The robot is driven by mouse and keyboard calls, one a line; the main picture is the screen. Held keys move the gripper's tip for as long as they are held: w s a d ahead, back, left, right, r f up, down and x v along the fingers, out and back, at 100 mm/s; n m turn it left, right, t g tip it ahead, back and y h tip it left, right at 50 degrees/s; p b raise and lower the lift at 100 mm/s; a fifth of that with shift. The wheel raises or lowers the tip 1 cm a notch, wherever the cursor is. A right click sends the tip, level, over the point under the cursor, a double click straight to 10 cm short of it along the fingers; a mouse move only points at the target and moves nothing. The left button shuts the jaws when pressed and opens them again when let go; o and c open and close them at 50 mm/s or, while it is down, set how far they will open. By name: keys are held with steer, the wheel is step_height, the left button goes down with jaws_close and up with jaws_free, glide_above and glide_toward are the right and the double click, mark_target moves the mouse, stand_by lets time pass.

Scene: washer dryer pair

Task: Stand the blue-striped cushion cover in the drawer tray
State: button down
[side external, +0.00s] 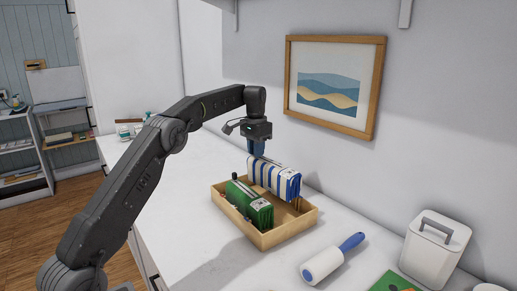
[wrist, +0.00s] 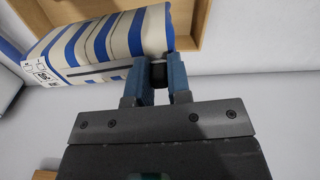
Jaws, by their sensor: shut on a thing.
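The blue-striped cushion cover (side external: 275,179) is a folded cream and blue bundle. It is at the back part of the wooden drawer tray (side external: 283,237), with its top above the rim; I cannot tell whether it touches the tray floor. My gripper (side external: 257,152) is above its far left end, pointing down, shut on it. In the wrist view the cushion cover (wrist: 105,42) spreads to the upper left, with a white label at its left end. The gripper's blue fingers (wrist: 160,80) are close together at its right end. The tray (wrist: 190,25) shows behind it.
A green folded cover (side external: 249,204) lies in the front of the tray. A lint roller (side external: 330,262) and a white lidded container (side external: 434,247) are to the right on the white counter. A framed picture (side external: 333,86) hangs on the wall behind.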

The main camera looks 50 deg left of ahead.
mark_target(256, 165)
steer(key=shift+f, duration=2.95)
steer(key=c, duration=1)
jaws_free()
steer(key=shift+r, duration=3.45)
